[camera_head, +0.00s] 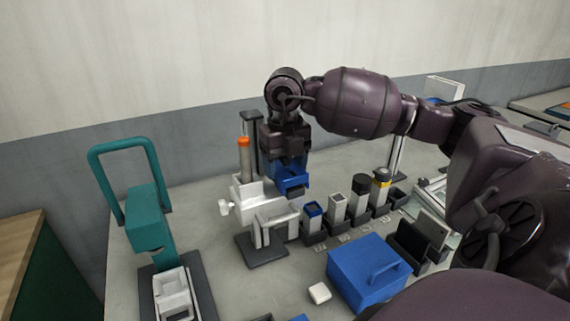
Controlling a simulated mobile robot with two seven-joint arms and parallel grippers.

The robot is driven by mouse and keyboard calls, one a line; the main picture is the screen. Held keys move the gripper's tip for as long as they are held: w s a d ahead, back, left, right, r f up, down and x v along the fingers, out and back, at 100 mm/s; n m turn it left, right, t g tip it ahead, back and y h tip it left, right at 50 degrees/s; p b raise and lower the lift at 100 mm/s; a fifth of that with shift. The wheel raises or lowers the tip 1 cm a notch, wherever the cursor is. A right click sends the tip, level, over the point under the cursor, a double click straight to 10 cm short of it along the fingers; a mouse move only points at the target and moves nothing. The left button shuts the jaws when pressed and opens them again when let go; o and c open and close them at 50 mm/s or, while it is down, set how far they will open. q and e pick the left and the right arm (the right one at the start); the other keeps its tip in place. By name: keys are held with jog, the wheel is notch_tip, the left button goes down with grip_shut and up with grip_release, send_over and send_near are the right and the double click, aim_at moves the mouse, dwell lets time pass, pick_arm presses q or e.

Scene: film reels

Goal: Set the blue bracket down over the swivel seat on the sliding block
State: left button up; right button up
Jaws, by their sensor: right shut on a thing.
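The blue bracket (291,178) hangs under my right gripper (290,158), which is shut on it. My right arm reaches in from the right, with the gripper pointing down. The white sliding block assembly (248,190) stands on a dark base just below and left of the bracket. The bracket overlaps its upper right part in the view; I cannot tell whether they touch. The swivel seat cannot be made out clearly and may be hidden behind the bracket. My left gripper is not in view.
Several small holders with bottles (336,208) stand in a row to the right. A blue box with a handle (367,272) sits in front, beside a small white block (319,293). A teal press-like frame (146,218) stands at left. Grey table (225,285) is clear between them.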

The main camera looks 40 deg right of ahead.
jog(key=shift+f, duration=0.25)
jog(key=o, duration=1.2)
jog(key=shift+c, duration=0.2)
notch_tip(320, 180, up, 10)
jog(key=shift+r+b, duration=0.2)
jog(key=shift+b, duration=0.2)
jog(key=shift+r, duration=0.2)
